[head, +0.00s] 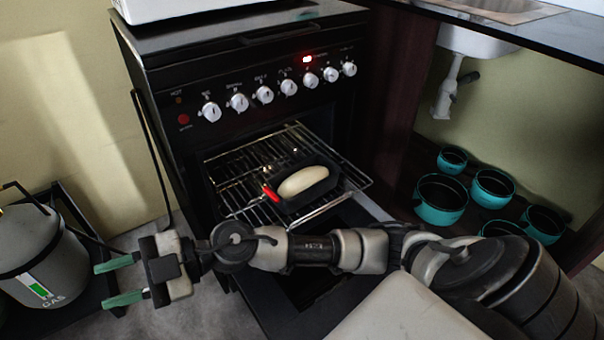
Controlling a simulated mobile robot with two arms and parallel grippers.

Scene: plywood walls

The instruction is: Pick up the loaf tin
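The dark loaf tin (309,198) sits on the wire rack (236,172) of the open oven, with a pale loaf or dough (303,181) in it. A small red piece (270,193) shows at its left end; I cannot tell whether it is part of the tin. My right gripper (122,281) is at the lower left, well to the left of the tin and apart from it. Its two green-tipped fingers are spread, point left and hold nothing. My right arm crosses in front of the oven, below the tin. My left gripper is not in view.
The black cooker (250,60) has a row of knobs above the oven opening. The oven door (310,285) is lowered, partly behind my arm. A grey gas cylinder (40,262) stands at the left. Several teal pots (441,214) stand under the sink at the right.

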